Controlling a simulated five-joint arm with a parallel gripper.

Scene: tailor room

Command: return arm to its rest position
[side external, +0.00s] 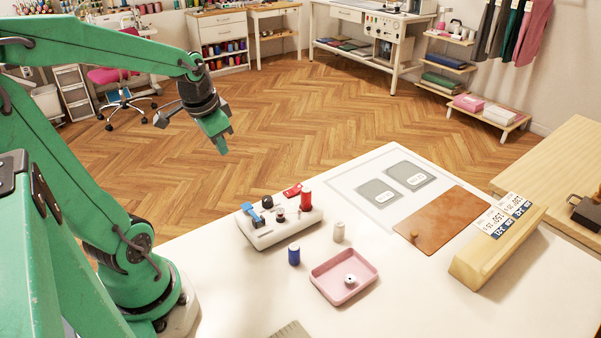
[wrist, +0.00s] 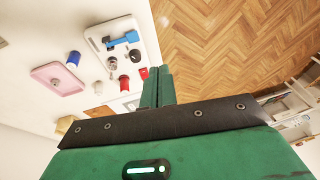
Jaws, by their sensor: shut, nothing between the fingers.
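My gripper (side external: 219,144) is at the end of my green arm, raised in the air beyond the far left edge of the white table (side external: 230,300). In the side view it hangs over the wooden floor, pointing down and a little right. Its fingers are closed together with nothing between them. In the wrist view the closed green fingers (wrist: 157,86) show at the middle, apart from the things on the table.
The table holds a white device (side external: 262,236) with a blue lever, a red spool (side external: 305,200), a blue spool (side external: 294,254), a white spool (side external: 339,232), a pink tray (side external: 318,279) and a brown board (side external: 440,216). Space around my gripper is clear.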

